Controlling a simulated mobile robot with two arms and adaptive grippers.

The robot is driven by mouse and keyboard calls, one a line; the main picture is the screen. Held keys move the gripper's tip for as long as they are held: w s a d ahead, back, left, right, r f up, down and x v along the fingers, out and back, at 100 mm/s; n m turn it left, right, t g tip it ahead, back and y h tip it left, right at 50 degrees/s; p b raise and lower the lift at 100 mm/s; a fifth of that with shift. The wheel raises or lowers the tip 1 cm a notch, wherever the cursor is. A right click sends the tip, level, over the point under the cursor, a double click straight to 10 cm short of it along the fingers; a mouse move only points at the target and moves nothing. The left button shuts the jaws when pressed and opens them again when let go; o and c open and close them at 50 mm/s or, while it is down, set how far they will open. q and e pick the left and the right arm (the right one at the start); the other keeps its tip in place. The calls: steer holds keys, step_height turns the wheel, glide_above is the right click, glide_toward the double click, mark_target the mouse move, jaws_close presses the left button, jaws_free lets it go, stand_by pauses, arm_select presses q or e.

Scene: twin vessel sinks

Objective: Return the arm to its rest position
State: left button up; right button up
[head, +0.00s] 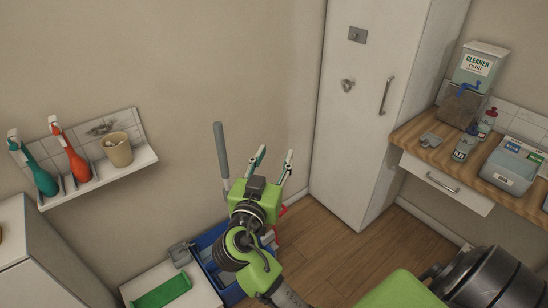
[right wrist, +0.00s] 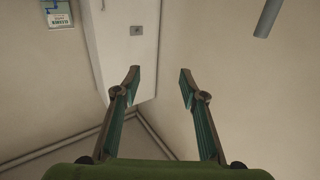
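My right gripper (head: 274,160) is in the middle of the head view, its green arm coming up from the bottom. Its two fingers point up and stand apart with nothing between them. The right wrist view also shows the fingers (right wrist: 160,85) spread and empty, with wall and cabinet behind them. My left gripper is in neither view.
A tall white cabinet (head: 362,110) stands right of the gripper. A grey upright pole (head: 221,150) and a blue crate (head: 208,240) are close to the arm. A wooden counter (head: 411,140) is at right.

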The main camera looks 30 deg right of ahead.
steer(key=shift+w+f, duration=0.2)
steer(key=shift+w, duration=0.25)
steer(key=shift+s, duration=0.1)
